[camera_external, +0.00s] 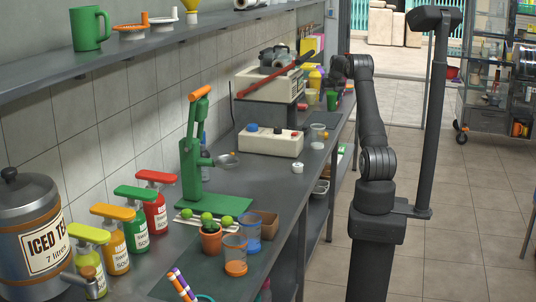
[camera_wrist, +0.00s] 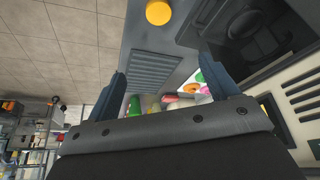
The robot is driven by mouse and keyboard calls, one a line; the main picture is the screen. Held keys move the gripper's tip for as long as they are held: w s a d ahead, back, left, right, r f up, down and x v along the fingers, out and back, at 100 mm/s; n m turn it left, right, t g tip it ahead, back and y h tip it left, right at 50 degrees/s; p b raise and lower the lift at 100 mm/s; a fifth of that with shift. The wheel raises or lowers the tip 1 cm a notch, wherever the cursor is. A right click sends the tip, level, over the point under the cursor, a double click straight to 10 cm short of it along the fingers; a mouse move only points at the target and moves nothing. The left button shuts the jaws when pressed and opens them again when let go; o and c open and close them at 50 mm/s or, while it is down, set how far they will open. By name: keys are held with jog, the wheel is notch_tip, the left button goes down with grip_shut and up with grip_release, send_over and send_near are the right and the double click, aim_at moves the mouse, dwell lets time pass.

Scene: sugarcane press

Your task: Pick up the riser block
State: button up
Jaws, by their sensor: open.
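I cannot single out the riser block with certainty in either view. A small brown block-like object (camera_external: 269,224) sits on the counter behind the clear cups in the external view; I cannot tell whether it is a block or a pot. My gripper (camera_external: 338,72) is at the far end of the counter, above the area of the green cup (camera_external: 331,100). In the wrist view my gripper (camera_wrist: 164,62) has its two fingers wide apart, with nothing seen held. A grey ridged panel (camera_wrist: 153,70) shows between the fingers. The gripper body hides the lower part of that view.
The green press (camera_external: 190,165), soap bottles (camera_external: 153,205) and drink urn (camera_external: 30,225) line the near counter (camera_external: 255,185). A white switch box (camera_external: 270,140) stands mid-counter. The wrist view shows a yellow round item (camera_wrist: 158,12) and a dark machine (camera_wrist: 250,35). Open floor lies right.

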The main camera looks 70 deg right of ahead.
jog(key=x, duration=0.5)
jog(key=a+x, duration=0.1)
jog(key=x, duration=0.5)
jog(key=s+x, duration=0.1)
jog(key=x, duration=0.4)
jog(key=shift+a+f, duration=0.25)
jog(key=shift+f, duration=0.3)
jog(key=shift+x, duration=2.85)
jog(key=shift+a, duration=0.1)
jog(key=c, duration=1.1)
